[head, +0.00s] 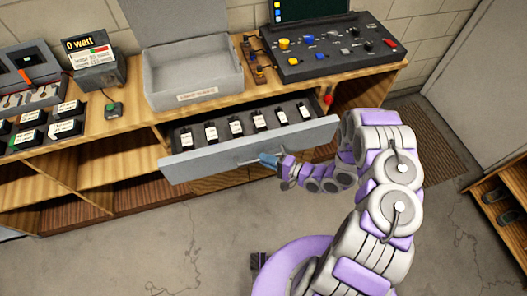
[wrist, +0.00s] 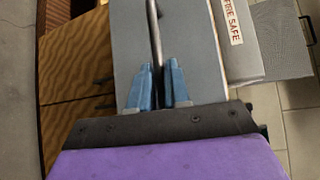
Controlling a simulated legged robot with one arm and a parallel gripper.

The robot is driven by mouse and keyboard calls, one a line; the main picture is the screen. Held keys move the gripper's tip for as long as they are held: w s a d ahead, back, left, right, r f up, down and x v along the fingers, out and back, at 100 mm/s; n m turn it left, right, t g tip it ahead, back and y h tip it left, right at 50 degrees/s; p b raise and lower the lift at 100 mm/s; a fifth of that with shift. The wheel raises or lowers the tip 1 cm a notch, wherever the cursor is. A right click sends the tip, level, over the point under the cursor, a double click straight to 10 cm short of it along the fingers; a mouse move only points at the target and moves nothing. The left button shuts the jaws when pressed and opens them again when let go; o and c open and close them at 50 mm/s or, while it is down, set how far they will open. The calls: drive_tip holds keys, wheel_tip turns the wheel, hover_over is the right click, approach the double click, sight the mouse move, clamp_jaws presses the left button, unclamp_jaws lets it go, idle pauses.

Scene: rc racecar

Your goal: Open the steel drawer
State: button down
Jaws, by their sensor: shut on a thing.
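The steel drawer (head: 185,168) is pulled out from the wooden bench, and its inside with several labelled black items shows in the head view. Its grey front also shows in the wrist view (wrist: 195,45). A thin bar handle (wrist: 155,35) runs along the front and passes down between my fingers. My gripper (head: 268,160) is at the middle of the drawer front, with blue fingertips shut on the handle. In the wrist view my gripper (wrist: 159,88) has one blue finger on each side of the bar. The fingertips partly hide the handle.
A wooden bench (head: 120,127) with open shelves holds a grey open box (head: 195,90), a control panel (head: 320,45) and a "0 watt" device (head: 95,62). Bare concrete floor (head: 160,240) lies in front. A door (head: 490,75) and a shoe shelf (head: 500,195) are at right.

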drive_tip(key=shift+s+d+f, duration=0.1)
drive_tip(key=shift+s+d, duration=0.1)
drive_tip(key=shift+s, duration=0.4)
drive_tip(key=shift+s+d, duration=0.2)
drive_tip(key=shift+s, duration=0.4)
drive_tip(key=c, duration=1.2)
unclamp_jaws()
drive_tip(key=shift+o, duration=0.2)
drive_tip(key=p+v, duration=0.1)
drive_tip(key=v, duration=1.6)
drive_tip(key=shift+d, duration=0.2)
drive_tip(key=shift+s+f, duration=0.1)
